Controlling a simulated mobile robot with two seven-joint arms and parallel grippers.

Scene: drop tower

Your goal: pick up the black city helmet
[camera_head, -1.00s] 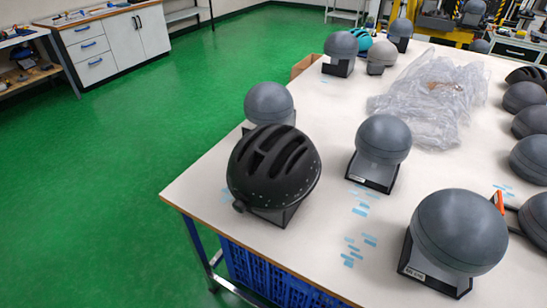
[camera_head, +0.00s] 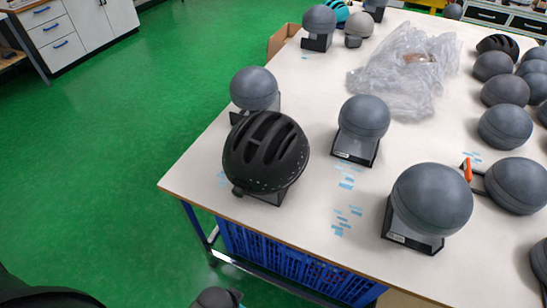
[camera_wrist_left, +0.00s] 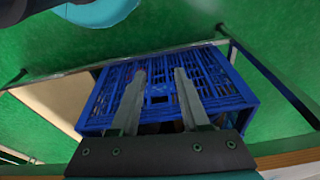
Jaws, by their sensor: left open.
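The black city helmet (camera_head: 265,150) has long vent slots and sits on a stand near the left corner of the white table (camera_head: 300,215) in the head view. My left gripper (camera_wrist_left: 160,75) shows in the left wrist view with its two fingers apart and nothing between them. It points at a blue crate (camera_wrist_left: 215,75) under the table, and the helmet is not in that view. In the head view, dark parts of my arm show at the bottom left, apart from the helmet. My right gripper is not in view.
Grey headforms on stands (camera_head: 363,117) (camera_head: 431,198) (camera_head: 254,89) stand around the helmet; the last is close behind it. Crumpled clear plastic (camera_head: 405,75) lies farther back. More round grey forms (camera_head: 505,126) line the right side. Green floor (camera_head: 110,150) is clear at left.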

